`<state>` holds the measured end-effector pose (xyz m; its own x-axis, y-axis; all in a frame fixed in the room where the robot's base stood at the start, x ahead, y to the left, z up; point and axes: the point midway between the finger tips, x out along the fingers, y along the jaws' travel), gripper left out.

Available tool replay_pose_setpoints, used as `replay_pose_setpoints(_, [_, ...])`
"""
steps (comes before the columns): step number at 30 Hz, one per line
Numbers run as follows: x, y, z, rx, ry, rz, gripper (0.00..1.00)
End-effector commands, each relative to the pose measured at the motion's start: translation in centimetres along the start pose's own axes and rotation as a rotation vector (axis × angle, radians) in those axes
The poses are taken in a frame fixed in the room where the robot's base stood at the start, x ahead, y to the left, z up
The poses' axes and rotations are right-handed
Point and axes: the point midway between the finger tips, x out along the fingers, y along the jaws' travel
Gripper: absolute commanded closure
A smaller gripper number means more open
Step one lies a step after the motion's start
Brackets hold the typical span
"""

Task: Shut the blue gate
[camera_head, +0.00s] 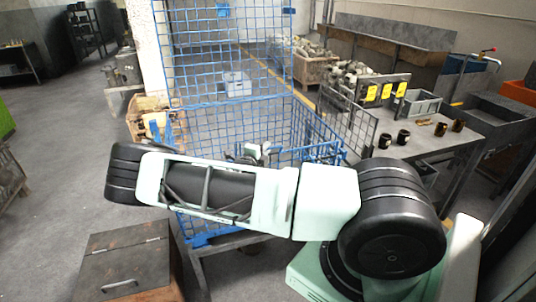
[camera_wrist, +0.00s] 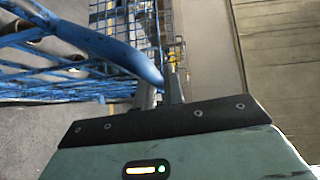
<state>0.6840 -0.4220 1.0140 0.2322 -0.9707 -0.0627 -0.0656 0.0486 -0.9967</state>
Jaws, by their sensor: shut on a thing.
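A blue wire-mesh cage (camera_head: 312,122) stands on a stand in the middle of the head view, partly hidden behind my arm. A tall blue mesh panel (camera_head: 225,52) rises upright above it. I cannot tell for sure which panel is the gate. In the wrist view, a thick blue tube (camera_wrist: 118,50) of the blue mesh gate runs from the upper left down to my gripper (camera_wrist: 164,84). The gripper is shut on this tube, near its end. In the head view my arm lies across the cage's front and I cannot make out the fingertips clearly.
A workbench (camera_head: 440,150) with several small dark cups stands right of the cage. A brown-lidded metal box (camera_head: 125,262) is at the lower left front. Wooden crates of metal parts (camera_head: 312,68) stand behind. Grey floor (camera_head: 55,200) is clear at the left.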

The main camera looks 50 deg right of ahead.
Motion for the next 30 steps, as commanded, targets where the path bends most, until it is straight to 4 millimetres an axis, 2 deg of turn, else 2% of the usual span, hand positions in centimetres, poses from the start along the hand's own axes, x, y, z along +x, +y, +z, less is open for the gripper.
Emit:
replay_pose_setpoints(17, [0.53,-0.37,0.91,0.003,-0.007,-0.005,1.0])
replay_pose_setpoints(18, [0.53,-0.38,0.92,0.004,-0.007,-0.006,0.78])
replay_pose_setpoints(19, [0.53,-0.38,0.89,0.003,-0.007,-0.006,0.7])
replay_pose_setpoints(30, [0.09,-0.06,0.64,0.001,-0.002,-0.001,0.68])
